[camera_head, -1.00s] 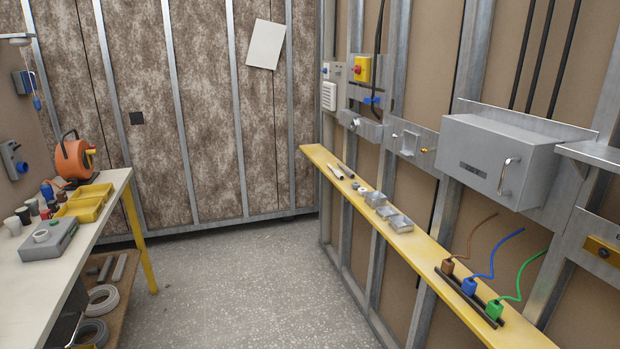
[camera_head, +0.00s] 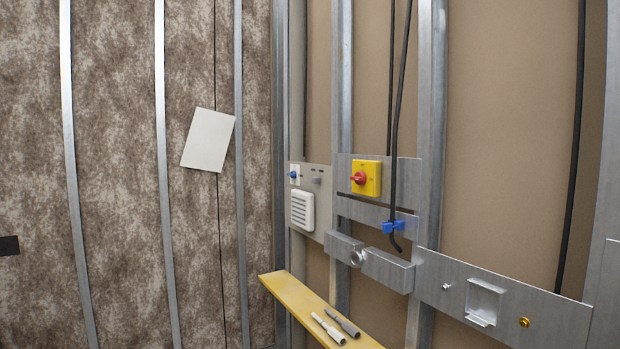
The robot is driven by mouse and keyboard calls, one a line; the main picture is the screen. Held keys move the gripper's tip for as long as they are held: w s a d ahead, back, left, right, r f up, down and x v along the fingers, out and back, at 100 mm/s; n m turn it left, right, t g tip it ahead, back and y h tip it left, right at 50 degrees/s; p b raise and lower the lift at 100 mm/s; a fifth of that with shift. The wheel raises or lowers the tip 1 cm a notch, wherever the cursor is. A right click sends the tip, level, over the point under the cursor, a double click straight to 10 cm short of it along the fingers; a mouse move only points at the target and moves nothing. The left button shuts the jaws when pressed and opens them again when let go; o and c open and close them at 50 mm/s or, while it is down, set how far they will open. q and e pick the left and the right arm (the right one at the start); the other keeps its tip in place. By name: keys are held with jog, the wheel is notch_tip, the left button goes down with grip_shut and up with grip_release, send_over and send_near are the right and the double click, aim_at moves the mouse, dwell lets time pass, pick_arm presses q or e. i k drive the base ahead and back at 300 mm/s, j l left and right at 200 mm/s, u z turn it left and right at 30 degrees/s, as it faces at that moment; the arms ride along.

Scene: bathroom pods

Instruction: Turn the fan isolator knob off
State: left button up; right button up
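A yellow isolator box (camera_head: 371,178) with a red knob (camera_head: 358,178) is mounted on a grey metal plate between the wall studs, right of the picture's middle. To its left, a grey panel holds a white louvred fan grille (camera_head: 303,210), a small blue knob (camera_head: 293,175) on a white plate and a small grey fitting (camera_head: 317,180). The setting of either knob is too small to read. Neither of my grippers shows in the head view.
A black cable (camera_head: 393,120) hangs through a blue clip (camera_head: 400,226) right of the yellow box. Metal brackets (camera_head: 385,268) project beneath it. A white sheet (camera_head: 208,139) is on the left wall.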

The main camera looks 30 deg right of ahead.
aim_at(359, 177)
jog(key=i+j+z, duration=0.15)
jog(key=i+z, duration=0.35)
jog(key=i, duration=0.15)
jog(key=i+j+z, duration=0.95)
jog(key=i+j, duration=0.1)
jog(key=i, duration=0.1)
